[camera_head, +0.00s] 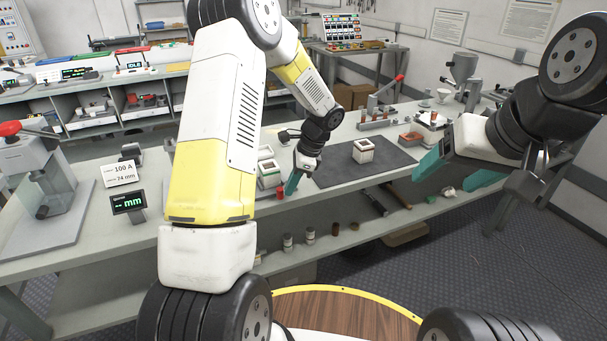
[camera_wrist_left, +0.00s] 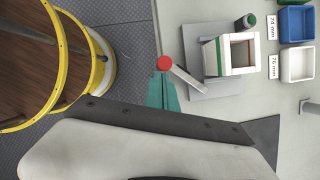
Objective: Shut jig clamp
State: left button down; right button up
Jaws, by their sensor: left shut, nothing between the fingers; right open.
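The jig clamp is a grey lever (camera_wrist_left: 188,79) with a red knob (camera_wrist_left: 163,63) on a grey plate (camera_wrist_left: 205,108) in the left wrist view. Beside it stands a white box with a green band (camera_wrist_left: 238,54). In the head view the red knob (camera_head: 281,194) sits low at the table's front edge, near the white box (camera_head: 268,170). My left gripper (camera_head: 292,184) is shut and empty, with teal fingertips (camera_wrist_left: 166,92) close to the knob; I cannot tell whether they touch.
A dark mat (camera_head: 335,172) with a white fuse-like box (camera_head: 363,150) lies right of my left gripper. Blue (camera_wrist_left: 297,24) and white (camera_wrist_left: 297,64) bins stand beyond the jig. A red-handled press (camera_head: 385,95) stands further back. A lower shelf (camera_head: 330,240) holds small cylinders.

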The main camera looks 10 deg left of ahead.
pick_arm(q)
jog(key=m, duration=0.1)
jog(key=a+m, duration=0.1)
jog(key=a+m+t, duration=0.1)
jog(key=shift+s+a, duration=0.25)
jog(key=a+m+t, duration=0.1)
jog(key=a+m, duration=0.1)
jog(key=m, duration=0.1)
jog(key=shift+w+a+m+t, duration=0.25)
jog(key=shift+a+m, duration=0.15)
jog(key=shift+m, duration=0.2)
jog(key=shift+w+a+m+t, duration=0.15)
jog(key=shift+a+m+t, duration=0.1)
jog(key=shift+a+m, duration=0.25)
jog(key=shift+w+a, duration=0.15)
jog(key=shift+a, duration=0.1)
jog(key=shift+w+a, duration=0.1)
